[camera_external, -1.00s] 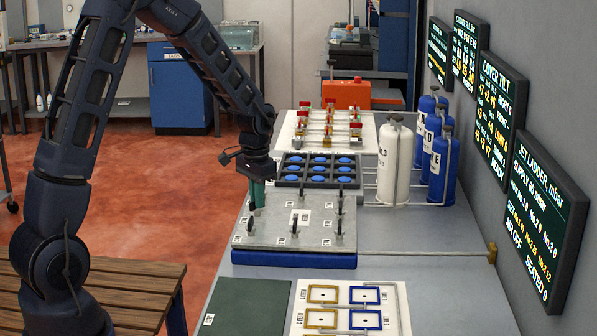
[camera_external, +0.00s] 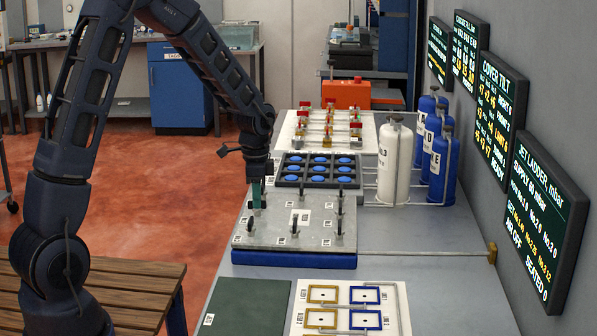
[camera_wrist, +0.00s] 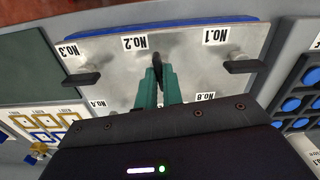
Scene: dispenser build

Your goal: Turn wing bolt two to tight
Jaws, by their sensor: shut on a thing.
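The metal cover plate (camera_external: 290,238) lies on a blue base (camera_external: 290,259) on the bench and carries several dark wing bolts beside number labels. In the wrist view, wing bolt two (camera_wrist: 158,62) stands by the label No.2 (camera_wrist: 142,43), between the green fingertips of my gripper (camera_wrist: 159,80). My gripper is shut on it. In the external view my gripper (camera_external: 257,195) points down at the left back part of the plate, and the bolt there is mostly hidden by the fingers. In the wrist view, bolts at No.1 (camera_wrist: 243,67) and No.3 (camera_wrist: 80,78) stand free on either side.
Behind the plate is a dark tray with blue round parts (camera_external: 319,170). Gas cylinders (camera_external: 394,165) stand to the right. A green mat (camera_external: 248,305) and a white board with square frames (camera_external: 345,290) lie in front. Wall screens (camera_external: 543,225) hang at the right.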

